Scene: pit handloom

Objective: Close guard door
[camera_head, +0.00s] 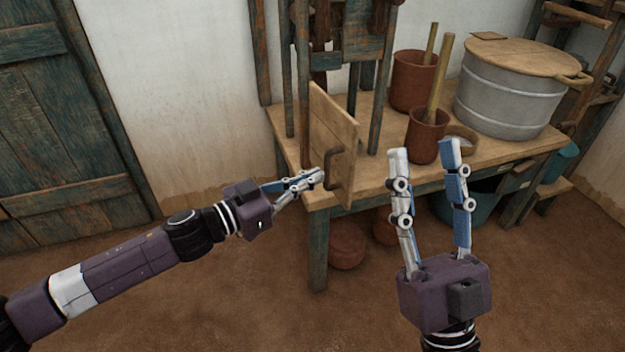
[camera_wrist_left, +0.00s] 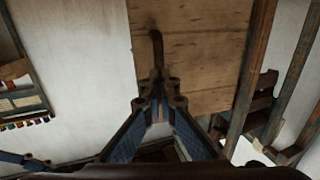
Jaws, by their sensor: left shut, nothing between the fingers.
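The guard door (camera_head: 335,130) is a light wooden panel with a dark curved handle (camera_head: 332,165). It stands out at an angle from the posts at the left end of the wooden table. My left gripper (camera_head: 318,178) is shut and empty, its fingertips close beside the handle. In the left wrist view the door (camera_wrist_left: 195,60) fills the upper middle, with the handle (camera_wrist_left: 156,45) just beyond the closed fingertips (camera_wrist_left: 157,78). I cannot tell whether they touch it. My right gripper (camera_head: 425,150) is open and empty in front of the table.
The table (camera_head: 385,170) holds brown pots (camera_head: 425,140) with wooden sticks and a large lidded metal tub (camera_head: 512,95). Upright posts (camera_head: 303,70) stand behind the door. Round pots (camera_head: 347,245) sit on the floor beneath. The floor at front left is clear.

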